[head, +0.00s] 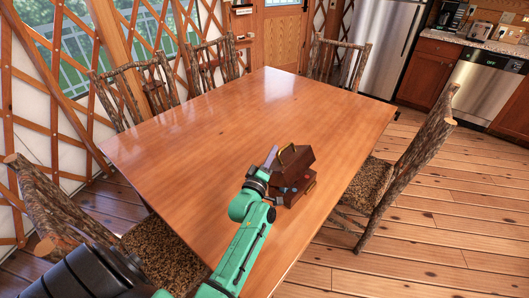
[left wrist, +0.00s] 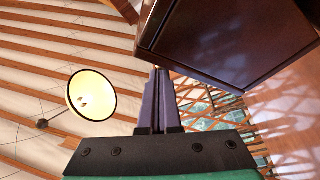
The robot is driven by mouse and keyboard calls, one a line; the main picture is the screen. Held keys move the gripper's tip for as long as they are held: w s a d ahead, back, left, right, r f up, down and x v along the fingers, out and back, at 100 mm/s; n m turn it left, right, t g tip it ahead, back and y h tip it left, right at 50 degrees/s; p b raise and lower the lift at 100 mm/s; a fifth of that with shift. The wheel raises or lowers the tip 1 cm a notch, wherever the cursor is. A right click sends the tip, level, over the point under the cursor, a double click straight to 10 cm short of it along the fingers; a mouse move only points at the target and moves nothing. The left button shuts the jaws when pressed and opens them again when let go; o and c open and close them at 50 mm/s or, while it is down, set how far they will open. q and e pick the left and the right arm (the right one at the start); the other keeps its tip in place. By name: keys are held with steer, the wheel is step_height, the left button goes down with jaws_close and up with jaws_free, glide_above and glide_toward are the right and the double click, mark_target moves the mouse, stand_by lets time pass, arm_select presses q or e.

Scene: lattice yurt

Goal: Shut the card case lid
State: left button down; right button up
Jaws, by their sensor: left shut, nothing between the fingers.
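The card case (head: 298,192) is a dark brown box on the wooden table, near its right front edge. Its lid (head: 295,160) is raised above the body and stands open at a tilt, with a brass-coloured handle on it. Small coloured items show in the gap. My left gripper (head: 271,157) is beside the left side of the lid. In the left wrist view its purple-grey fingers (left wrist: 160,80) are shut together and empty, with the dark panelled lid (left wrist: 230,40) close at the upper right. I cannot tell whether they touch. My right gripper is not in view.
The rest of the table top (head: 220,120) is bare. Log chairs stand around it, one close at the right (head: 400,165) and one at the front left (head: 110,235). A fridge (head: 375,45) and kitchen counter are farther back right.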

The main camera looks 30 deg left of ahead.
mark_target(288, 167)
arm_select(q)
steer(key=d+m, duration=0.2)
steer(key=d+m+b, duration=0.1)
steer(key=shift+s+f+t+h, duration=0.25)
steer(key=shift+f+t+h, duration=0.05)
steer(key=shift+h, duration=0.1)
steer(key=shift+s+d+f+m+t+h+b, duration=0.15)
steer(key=shift+d+m+h+b, duration=0.15)
steer(key=shift+d+m, duration=0.35)
steer(key=shift+d+f+m+t+h+b, duration=0.2)
steer(key=shift+d+m, duration=0.25)
steer(key=shift+m, duration=0.35)
steer(key=shift+s+d+f+m+t+h+b, duration=0.1)
steer(key=shift+d+m+t+h+b, duration=0.2)
steer(key=shift+d+m, duration=0.35)
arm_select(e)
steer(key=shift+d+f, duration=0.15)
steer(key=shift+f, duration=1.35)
arm_select(q)
steer(key=shift+a+r, duration=0.1)
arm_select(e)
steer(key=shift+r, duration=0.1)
